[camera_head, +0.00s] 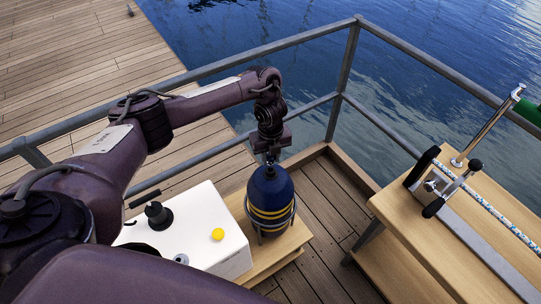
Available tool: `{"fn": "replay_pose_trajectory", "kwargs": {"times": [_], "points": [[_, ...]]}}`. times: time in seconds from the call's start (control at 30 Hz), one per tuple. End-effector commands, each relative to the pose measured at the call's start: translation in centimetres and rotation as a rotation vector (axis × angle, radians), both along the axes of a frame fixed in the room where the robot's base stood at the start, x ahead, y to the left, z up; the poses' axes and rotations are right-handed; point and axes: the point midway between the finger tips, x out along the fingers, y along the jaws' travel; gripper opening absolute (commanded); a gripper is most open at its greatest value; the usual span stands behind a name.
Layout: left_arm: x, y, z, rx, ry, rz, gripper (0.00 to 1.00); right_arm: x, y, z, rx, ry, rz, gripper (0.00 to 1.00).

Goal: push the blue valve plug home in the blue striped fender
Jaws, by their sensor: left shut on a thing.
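The blue striped fender (270,188), dark blue with yellow bands, stands upright in a metal wire holder (263,228) on a light wooden stand. My left gripper (271,159) points straight down over the middle of the fender's top. Its fingers are shut on the small blue valve plug, right at the top of the fender. The plug itself is mostly hidden by the fingers, and I cannot tell how deep it sits. My right gripper is not in view.
A wooden bench (450,240) with a clamp and rope is at the right. A grey railing (300,38) runs behind, with water beyond.

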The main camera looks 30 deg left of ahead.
Motion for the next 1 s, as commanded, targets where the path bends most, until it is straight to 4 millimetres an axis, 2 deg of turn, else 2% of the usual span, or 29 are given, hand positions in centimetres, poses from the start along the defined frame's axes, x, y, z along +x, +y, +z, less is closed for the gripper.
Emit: {"fn": "replay_pose_trajectory", "kwargs": {"times": [1.0], "points": [[0.0, 0.0, -2.2, 0.001, 0.001, 0.000, 0.04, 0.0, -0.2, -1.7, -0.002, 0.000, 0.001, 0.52]]}}
